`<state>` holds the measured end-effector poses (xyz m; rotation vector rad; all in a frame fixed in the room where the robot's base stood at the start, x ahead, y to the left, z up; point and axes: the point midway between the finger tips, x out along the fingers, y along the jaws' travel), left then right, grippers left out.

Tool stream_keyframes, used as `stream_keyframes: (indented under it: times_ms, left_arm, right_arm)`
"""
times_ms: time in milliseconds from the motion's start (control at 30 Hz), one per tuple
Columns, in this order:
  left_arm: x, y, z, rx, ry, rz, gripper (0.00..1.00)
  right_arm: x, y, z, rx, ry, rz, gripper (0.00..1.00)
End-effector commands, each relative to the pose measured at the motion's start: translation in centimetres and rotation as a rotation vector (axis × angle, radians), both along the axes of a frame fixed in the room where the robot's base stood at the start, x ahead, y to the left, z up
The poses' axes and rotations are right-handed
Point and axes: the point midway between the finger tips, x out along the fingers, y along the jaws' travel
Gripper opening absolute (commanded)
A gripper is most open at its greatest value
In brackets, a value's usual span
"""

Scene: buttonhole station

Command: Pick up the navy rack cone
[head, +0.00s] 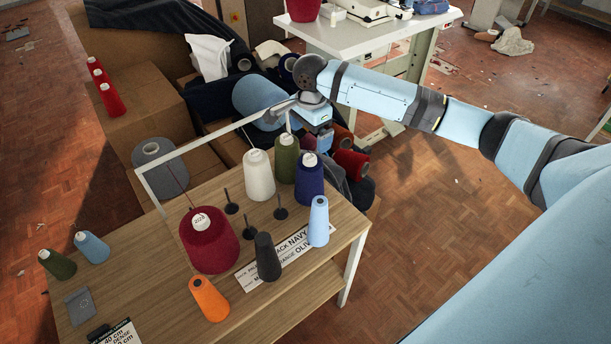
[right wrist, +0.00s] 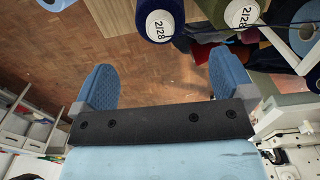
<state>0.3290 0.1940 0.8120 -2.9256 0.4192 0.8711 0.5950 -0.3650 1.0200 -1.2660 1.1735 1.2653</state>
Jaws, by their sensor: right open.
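The navy rack cone (head: 309,182) stands on the wooden table in the right part of the rack, beside the olive cone (head: 286,158) and behind the light blue cone (head: 319,222). In the right wrist view the navy cone (right wrist: 160,22) shows at the top, with its white 2/28 label facing the camera. My right gripper (head: 322,140) is just behind and above the navy cone in the head view, partly hidden. In the right wrist view its blue fingers (right wrist: 158,72) are wide apart with nothing between them. My left gripper is not in view.
A pale rack bar (head: 215,143) runs along the table's back. A printed sign (head: 248,277) lies in front.

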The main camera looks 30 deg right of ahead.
Motion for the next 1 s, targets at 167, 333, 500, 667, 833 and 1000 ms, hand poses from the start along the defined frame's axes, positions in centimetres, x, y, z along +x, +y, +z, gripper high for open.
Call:
stream_keyframes:
  times_ms: [167, 333, 500, 667, 833, 1000]
  left_arm:
    - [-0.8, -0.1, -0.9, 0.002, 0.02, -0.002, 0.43]
    - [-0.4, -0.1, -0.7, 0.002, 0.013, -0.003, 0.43]
    - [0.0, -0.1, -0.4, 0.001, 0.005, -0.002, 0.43]
    - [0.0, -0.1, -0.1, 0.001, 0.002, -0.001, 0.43]
    - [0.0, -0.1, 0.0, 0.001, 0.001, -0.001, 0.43]
    - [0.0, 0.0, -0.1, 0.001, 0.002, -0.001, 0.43]
  right_arm:
    - [-0.1, 0.0, -3.8, 0.0, 0.002, 0.0, 1.0]
    - [0.0, 0.0, -5.8, 0.0, 0.001, 0.001, 1.0]
    - [0.0, 0.0, -6.9, 0.0, 0.001, 0.001, 1.0]
    - [0.1, 0.0, -9.4, 0.0, 0.001, 0.002, 1.0]
    - [0.1, 0.1, -11.2, 0.0, 0.0, 0.002, 1.0]
    - [0.1, 0.1, -11.4, 0.0, -0.001, 0.003, 1.0]
